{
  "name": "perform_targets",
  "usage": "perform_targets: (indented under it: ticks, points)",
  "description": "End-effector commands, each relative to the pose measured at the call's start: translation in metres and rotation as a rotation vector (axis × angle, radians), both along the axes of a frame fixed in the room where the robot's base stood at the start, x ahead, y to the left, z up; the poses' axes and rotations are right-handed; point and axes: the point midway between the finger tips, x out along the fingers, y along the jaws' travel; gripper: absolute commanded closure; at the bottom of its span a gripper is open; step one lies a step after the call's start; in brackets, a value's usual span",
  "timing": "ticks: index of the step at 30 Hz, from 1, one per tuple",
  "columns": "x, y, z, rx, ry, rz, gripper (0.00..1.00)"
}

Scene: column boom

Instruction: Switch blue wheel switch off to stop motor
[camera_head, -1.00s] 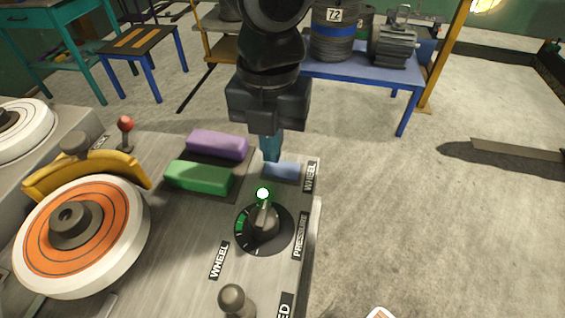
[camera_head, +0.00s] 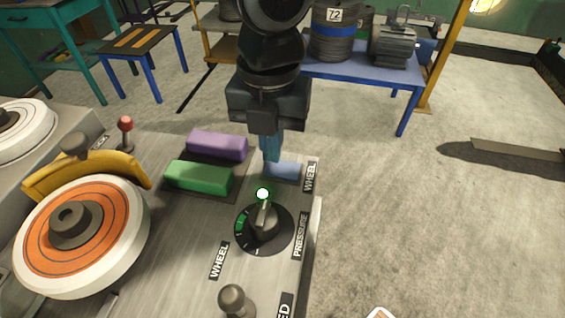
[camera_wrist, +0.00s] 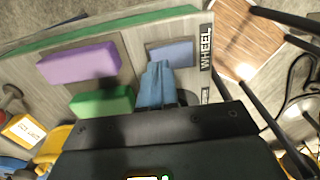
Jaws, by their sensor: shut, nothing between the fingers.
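The blue wheel switch (camera_head: 286,171) is a flat light-blue rocker near the far right corner of the panel, beside a WHEEL label (camera_head: 310,177). It also shows in the wrist view (camera_wrist: 172,53), partly hidden by the fingers. My gripper (camera_head: 271,158) is shut and empty, pointing down, with its blue fingertips at the left part of the switch. They look very close to it or touching it; I cannot tell which. In the wrist view my gripper (camera_wrist: 156,66) overlaps the switch's near left part.
Left of the switch are a green block button (camera_head: 200,177) and a purple one (camera_head: 217,146). A black dial (camera_head: 264,228) with a lit white-green tip is nearer. An orange wheel (camera_head: 80,235) and a red-knobbed lever (camera_head: 126,126) are at left.

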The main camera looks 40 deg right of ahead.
Motion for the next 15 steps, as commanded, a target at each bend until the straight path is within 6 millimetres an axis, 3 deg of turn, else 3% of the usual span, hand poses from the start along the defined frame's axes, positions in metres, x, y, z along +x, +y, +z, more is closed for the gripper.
perform_targets:
  ticks: [15]
  points:
    - [-0.0001, -0.0001, -0.0051, 0.0, 0.0, 0.0, 1.0]
